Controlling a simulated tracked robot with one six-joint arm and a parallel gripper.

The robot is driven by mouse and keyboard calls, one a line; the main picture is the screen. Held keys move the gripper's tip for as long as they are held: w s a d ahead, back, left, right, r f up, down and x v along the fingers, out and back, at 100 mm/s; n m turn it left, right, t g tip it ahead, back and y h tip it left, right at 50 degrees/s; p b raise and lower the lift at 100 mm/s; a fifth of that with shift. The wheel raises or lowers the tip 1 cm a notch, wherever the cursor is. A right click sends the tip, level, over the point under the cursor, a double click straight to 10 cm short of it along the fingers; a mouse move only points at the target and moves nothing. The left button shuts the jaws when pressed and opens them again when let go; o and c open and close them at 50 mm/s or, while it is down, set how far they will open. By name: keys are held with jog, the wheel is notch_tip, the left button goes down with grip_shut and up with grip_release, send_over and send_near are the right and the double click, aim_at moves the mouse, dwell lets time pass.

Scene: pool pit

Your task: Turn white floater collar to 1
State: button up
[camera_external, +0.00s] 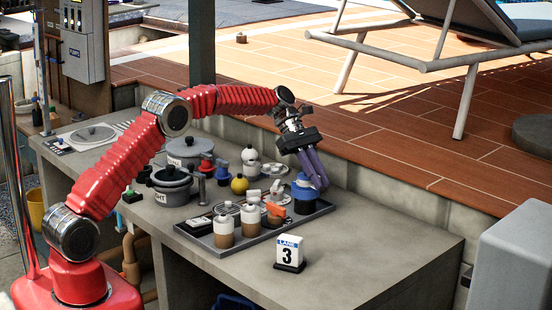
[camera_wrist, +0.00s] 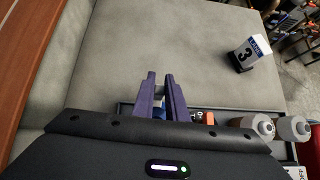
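Two white-topped pieces with brown lower parts, a left one (camera_external: 224,230) and a right one (camera_external: 250,217), stand upright at the tray's front. They also show at the lower right of the wrist view, as a nearer one (camera_wrist: 259,126) and a farther one (camera_wrist: 293,129). I cannot tell which piece is the white floater, and no collar numbers are readable. My gripper (camera_external: 314,187) points down at a blue-topped piece (camera_external: 304,204) at the tray's right end. Its purple fingers (camera_wrist: 162,84) are a narrow gap apart, with blue partly hidden between them. Contact is unclear.
Pots stand behind, including a grey one (camera_external: 172,188). A lane sign marked 3 (camera_external: 289,252) stands in front. The counter's right part (camera_external: 385,232) is clear.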

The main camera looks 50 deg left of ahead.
grip_shut()
jog(key=shift+m+g, duration=0.3)
jog(key=shift+s+a+m+g+y, duration=0.15)
jog(key=shift+s+m+g, duration=0.25)
jog(key=shift+m+g, duration=0.3)
jog(key=shift+s+m+g+y, duration=0.15)
jog(key=shift+s+m+g, duration=0.3)
jog(key=shift+m, duration=0.45)
jog(key=o, duration=0.6)
grip_release()
jog(key=shift+c, duration=0.2)
jog(key=shift+w, duration=0.1)
